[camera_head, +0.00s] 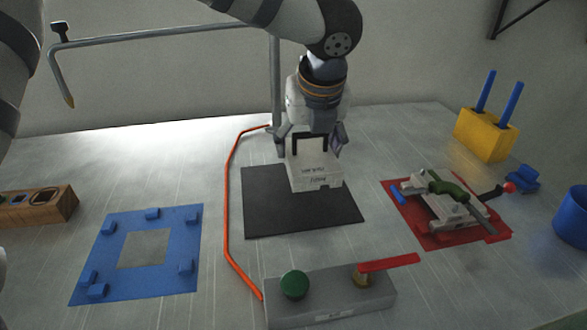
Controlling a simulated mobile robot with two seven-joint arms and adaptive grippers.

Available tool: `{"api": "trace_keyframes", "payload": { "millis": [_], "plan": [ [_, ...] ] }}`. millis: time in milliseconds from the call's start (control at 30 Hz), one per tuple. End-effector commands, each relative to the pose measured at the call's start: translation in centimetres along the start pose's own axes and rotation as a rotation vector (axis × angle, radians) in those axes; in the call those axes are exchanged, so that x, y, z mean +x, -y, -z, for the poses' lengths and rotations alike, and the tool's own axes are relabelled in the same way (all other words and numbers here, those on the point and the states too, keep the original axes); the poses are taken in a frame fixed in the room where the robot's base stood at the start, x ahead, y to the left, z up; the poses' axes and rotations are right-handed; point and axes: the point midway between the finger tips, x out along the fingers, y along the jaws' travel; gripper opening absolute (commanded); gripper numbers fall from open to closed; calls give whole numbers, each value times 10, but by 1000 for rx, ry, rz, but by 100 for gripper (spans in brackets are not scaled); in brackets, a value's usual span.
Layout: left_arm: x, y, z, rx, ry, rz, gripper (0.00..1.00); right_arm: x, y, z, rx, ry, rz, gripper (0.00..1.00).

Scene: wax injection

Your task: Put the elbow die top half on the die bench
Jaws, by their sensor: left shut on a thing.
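The elbow die top half appears to be the pale grey block (316,179) with small dark lettering on its front and a dark handle bracket on top. My left gripper (312,142) points down and is shut on it from above. The block is upright over the rear part of a black mat (300,218); I cannot tell whether it touches the mat. The fingers partly hide its top. Which surface is the die bench is not labelled in view. My right gripper is not in view.
A red mat (429,237) at right bears grey die parts (447,212) with a green-handled tool (450,188). A blue frame (195,280) lies left. A grey box (330,306) with green knob and red lever stands in front. An orange hose (226,200) runs left of the black mat.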

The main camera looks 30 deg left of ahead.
Motion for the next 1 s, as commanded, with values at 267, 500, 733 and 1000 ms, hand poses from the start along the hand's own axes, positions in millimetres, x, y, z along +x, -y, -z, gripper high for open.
{"api": "trace_keyframes", "payload": {
  "millis": [267, 500, 733, 1000],
  "plan": [
    [32, -18, -3, -3, 1, 1, 9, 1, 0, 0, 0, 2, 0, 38],
    [67, -22, 9, 1, 1, 0, 9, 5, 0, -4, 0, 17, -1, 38],
    [66, -21, 8, -2, 4, 3, 9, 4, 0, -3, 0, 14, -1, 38],
    [68, -22, 9, -2, 2, 1, 88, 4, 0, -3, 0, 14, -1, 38]
  ]
}}
